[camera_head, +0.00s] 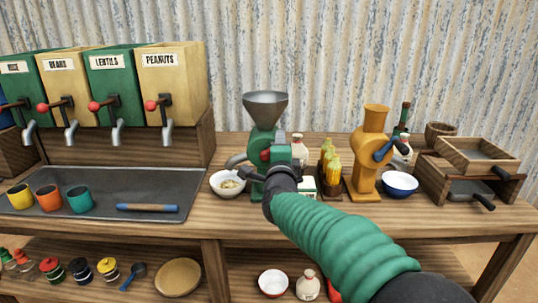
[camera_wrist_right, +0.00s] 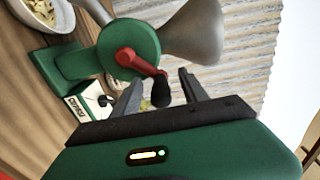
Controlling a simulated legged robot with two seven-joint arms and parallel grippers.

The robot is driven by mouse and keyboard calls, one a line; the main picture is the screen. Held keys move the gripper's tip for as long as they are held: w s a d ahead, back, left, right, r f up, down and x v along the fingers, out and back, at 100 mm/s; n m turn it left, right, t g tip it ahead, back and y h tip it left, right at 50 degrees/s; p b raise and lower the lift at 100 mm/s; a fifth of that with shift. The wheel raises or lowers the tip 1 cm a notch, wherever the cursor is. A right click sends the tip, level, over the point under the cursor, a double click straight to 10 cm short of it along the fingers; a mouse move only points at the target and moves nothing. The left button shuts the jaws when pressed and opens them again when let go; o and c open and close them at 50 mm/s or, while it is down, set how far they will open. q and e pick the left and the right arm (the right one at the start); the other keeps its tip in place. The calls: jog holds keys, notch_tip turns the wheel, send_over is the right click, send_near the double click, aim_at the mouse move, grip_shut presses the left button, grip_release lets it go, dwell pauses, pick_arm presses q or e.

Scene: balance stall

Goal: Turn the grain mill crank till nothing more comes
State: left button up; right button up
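A green mill (camera_head: 263,142) with a grey funnel hopper (camera_head: 266,103) stands on the counter. In the right wrist view its body (camera_wrist_right: 60,72) carries a red crank (camera_wrist_right: 130,58) with a black knob (camera_wrist_right: 160,92). My right gripper (camera_wrist_right: 160,94) is open, its fingers on either side of the knob with gaps showing. My left gripper is not in view.
Labelled bins (camera_head: 172,90) and a grey tray (camera_head: 100,181) with cups are left.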

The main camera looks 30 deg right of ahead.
jog(key=shift+s, duration=0.1)
jog(key=v, duration=0.8)
dwell(0.5)
